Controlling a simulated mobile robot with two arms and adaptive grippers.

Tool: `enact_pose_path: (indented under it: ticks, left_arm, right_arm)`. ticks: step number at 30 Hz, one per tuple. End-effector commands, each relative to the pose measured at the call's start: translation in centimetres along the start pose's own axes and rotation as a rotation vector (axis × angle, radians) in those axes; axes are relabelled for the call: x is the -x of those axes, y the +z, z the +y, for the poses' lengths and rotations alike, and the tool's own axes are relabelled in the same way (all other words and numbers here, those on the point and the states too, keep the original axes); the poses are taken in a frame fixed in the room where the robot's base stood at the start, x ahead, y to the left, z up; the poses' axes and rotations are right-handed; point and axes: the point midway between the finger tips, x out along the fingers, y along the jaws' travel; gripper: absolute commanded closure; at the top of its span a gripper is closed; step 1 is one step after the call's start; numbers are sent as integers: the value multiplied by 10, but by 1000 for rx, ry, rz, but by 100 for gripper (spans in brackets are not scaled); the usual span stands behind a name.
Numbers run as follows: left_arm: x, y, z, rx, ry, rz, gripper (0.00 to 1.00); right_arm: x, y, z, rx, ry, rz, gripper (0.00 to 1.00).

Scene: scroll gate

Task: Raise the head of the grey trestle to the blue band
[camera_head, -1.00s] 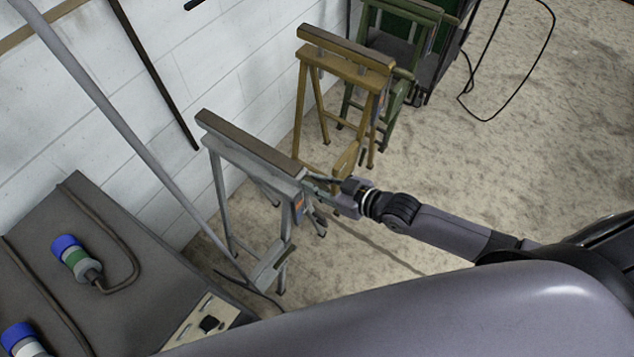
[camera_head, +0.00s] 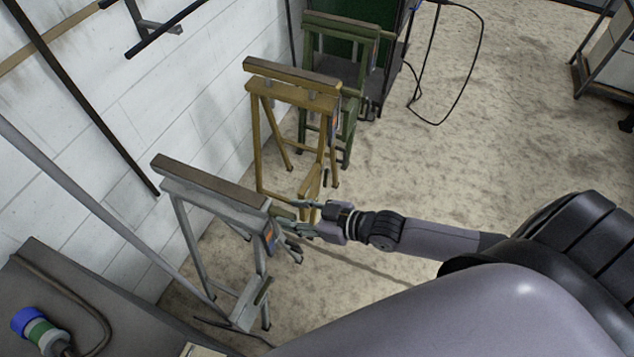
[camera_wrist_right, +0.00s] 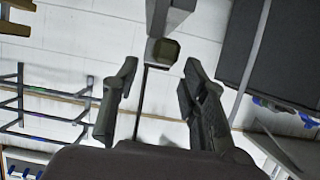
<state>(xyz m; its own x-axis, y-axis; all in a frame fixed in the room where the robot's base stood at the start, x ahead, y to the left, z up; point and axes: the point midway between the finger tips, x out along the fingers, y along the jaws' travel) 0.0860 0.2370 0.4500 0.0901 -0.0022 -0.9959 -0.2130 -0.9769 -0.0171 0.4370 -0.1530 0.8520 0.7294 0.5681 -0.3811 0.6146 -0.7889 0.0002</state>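The grey trestle (camera_head: 197,187) stands by the white wall in the head view, its head level under a brown top strip. A small orange and blue patch (camera_head: 270,237) shows on its near end. My right gripper (camera_head: 292,213) is beside that near end, just below the head. In the right wrist view the fingers of my right gripper (camera_wrist_right: 158,92) are apart with nothing between their tips. A grey beam end with a dark olive square face (camera_wrist_right: 163,50) lies beyond them, apparently the trestle's. Contact cannot be told. My left gripper is not in view.
An ochre trestle (camera_head: 290,95) and a green trestle (camera_head: 340,32) stand behind. A dark bench (camera_head: 110,305) with a blue-capped plug (camera_head: 35,325) is at lower left. A slanting grey pole (camera_head: 90,205) passes close to the grey trestle.

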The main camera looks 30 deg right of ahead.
Motion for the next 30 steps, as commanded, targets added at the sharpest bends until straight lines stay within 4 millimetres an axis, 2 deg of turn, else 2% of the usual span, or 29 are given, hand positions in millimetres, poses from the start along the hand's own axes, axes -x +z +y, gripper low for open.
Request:
enact_pose_path:
  ticks: [1,6,12,18,30]
  left_arm:
    - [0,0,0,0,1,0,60]
    - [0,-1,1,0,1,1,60]
    - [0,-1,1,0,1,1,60]
    - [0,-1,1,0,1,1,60]
    - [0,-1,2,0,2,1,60]
  right_arm:
    - [13,3,0,0,-1,-6,60]
    - [46,2,-1,0,-1,-5,60]
    - [72,1,0,-1,0,-3,60]
    - [81,0,1,1,0,0,60]
    - [82,0,0,0,0,1,60]
